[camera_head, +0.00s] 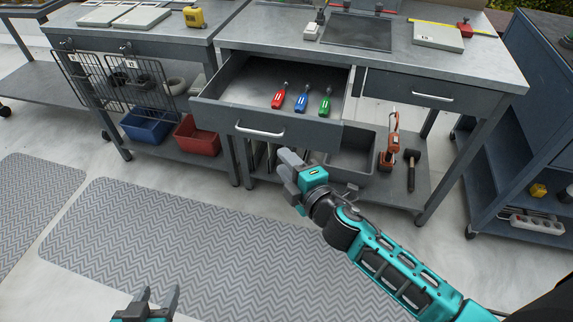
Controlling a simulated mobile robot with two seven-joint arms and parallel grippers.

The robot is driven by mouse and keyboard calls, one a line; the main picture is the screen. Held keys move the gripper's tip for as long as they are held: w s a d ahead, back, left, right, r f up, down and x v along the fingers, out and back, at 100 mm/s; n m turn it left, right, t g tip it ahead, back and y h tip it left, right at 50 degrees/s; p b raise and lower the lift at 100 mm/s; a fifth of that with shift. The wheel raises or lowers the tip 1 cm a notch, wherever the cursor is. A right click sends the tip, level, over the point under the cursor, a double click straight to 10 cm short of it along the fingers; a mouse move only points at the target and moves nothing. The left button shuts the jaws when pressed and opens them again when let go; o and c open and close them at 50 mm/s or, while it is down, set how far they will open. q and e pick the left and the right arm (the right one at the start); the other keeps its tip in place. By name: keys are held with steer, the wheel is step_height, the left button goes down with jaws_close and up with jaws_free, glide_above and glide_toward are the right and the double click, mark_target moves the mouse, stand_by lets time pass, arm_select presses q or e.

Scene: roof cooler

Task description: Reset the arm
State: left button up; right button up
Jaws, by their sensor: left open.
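My right arm (395,270) reaches in from the lower right. Its teal and grey right gripper (287,172) is in front of and below the open drawer (300,131), apart from the drawer's handle in the picture. Its fingers overlap from this angle, so I cannot tell whether it is open or shut, and I see nothing in it. My left gripper (157,299) is at the bottom edge, over the patterned mat. Its two fingers point up and stand apart, with nothing between them. The rest of the left arm is out of view.
The open drawer holds red (279,97), blue (301,101) and green (325,105) tools. A closed drawer (430,92) is to its right. The lower shelf holds a grey bin (345,184) and a hammer (411,170). The mat (200,245) is clear.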

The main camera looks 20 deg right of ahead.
arm_select(q)
steer(key=shift+w+r, duration=0.1)
steer(key=shift+r, duration=0.05)
steer(key=r+p, duration=0.1)
steer(key=p, duration=0.1)
steer(key=s+a+r+p, duration=0.1)
steer(key=p, duration=0.1)
steer(key=shift+a+r, duration=0.2)
steer(key=shift+r, duration=0.1)
arm_select(e)
steer(key=s+d+f+m+g, duration=0.1)
steer(key=s+f+m+g, duration=0.1)
steer(key=s+m, duration=0.6)
steer(key=s+d+f+m+g+h, duration=0.1)
steer(key=s+d+f+m+g, duration=0.1)
steer(key=s+m, duration=0.6)
step_height(320, 180, down, 2)
steer(key=shift+s+f+g+h, duration=0.2)
steer(key=shift+s+g+h, duration=0.15)
steer(key=shift+g, duration=0.15)
arm_select(q)
steer(key=shift+d, duration=0.2)
steer(key=shift+w+d, duration=0.1)
steer(key=shift+w, duration=0.15)
arm_select(e)
steer(key=shift+d, duration=0.15)
